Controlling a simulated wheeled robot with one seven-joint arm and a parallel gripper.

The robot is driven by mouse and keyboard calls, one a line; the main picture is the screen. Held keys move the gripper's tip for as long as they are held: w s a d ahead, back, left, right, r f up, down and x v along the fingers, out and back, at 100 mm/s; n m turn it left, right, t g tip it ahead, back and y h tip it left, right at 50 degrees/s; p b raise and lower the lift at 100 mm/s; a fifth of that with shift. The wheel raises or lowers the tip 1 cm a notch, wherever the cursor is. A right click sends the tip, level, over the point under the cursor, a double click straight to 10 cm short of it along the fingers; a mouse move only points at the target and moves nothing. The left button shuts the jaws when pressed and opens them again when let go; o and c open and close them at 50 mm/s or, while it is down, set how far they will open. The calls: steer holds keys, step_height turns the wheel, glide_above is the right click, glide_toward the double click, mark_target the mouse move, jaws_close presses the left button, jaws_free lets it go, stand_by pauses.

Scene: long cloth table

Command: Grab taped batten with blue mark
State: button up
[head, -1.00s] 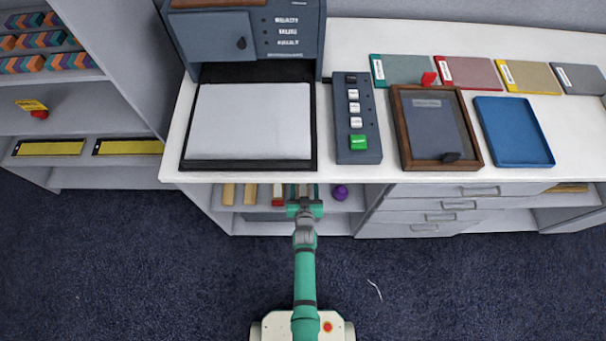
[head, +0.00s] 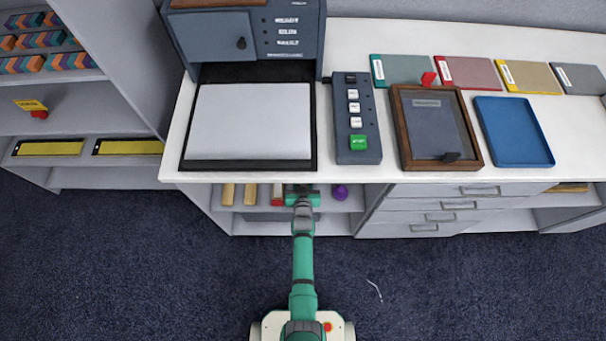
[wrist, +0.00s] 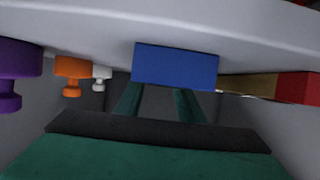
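The blue end of a batten (wrist: 176,65) faces me in the middle of the wrist view, above the finger area in the picture. The rest of the batten and any tape on it are hidden. My gripper (head: 302,191) reaches into the shelf under the table front in the head view. In the wrist view its two green fingers (wrist: 158,100) stand apart with a gap between them. Their far ends pass out of sight at the blue end. I cannot tell whether they touch it.
A red-ended batten (wrist: 300,88) lies to the right in the wrist view. Purple (wrist: 18,75), orange (wrist: 73,72) and white (wrist: 101,76) knobbed pieces stand to the left. Wooden battens (head: 228,193) lie further left in the head view. The table edge (head: 330,177) overhangs the shelf.

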steer(key=shift+c, duration=0.8)
steer(key=shift+r, duration=0.15)
